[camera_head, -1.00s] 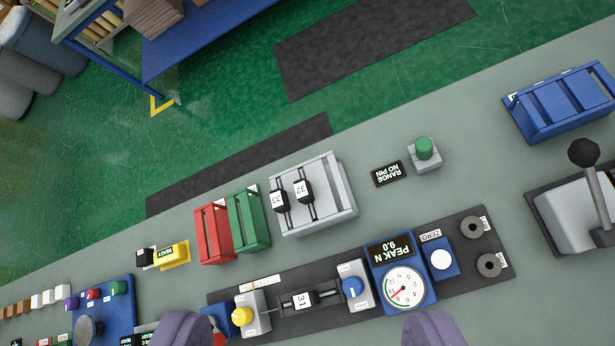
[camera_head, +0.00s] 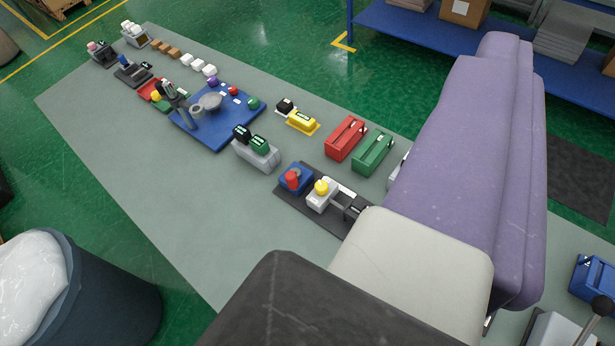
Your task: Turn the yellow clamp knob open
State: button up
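The yellow clamp knob (camera_head: 321,187) sits on a small pale grey block (camera_head: 318,202) on a dark mat (camera_head: 291,198) on the long bench. A blue block with a red knob (camera_head: 292,178) stands just left of it. My gripper (camera_head: 508,48) fills the right of the view, with purple fingers rising from a pale body. The fingers overlap, so the gap between them is hidden. The gripper appears apart from the yellow knob, to its right in the picture. The gripper body hides the right part of the mat and the devices there.
Red (camera_head: 346,138) and green (camera_head: 373,153) racks and a yellow device (camera_head: 303,122) stand behind the mat. A blue panel (camera_head: 217,134) and grey block (camera_head: 256,153) are to its left. The bench front (camera_head: 165,215) is bare. A dark bin (camera_head: 105,290) stands at lower left.

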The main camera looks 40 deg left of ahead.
aim_at(321, 186)
jog(key=u, duration=0.7)
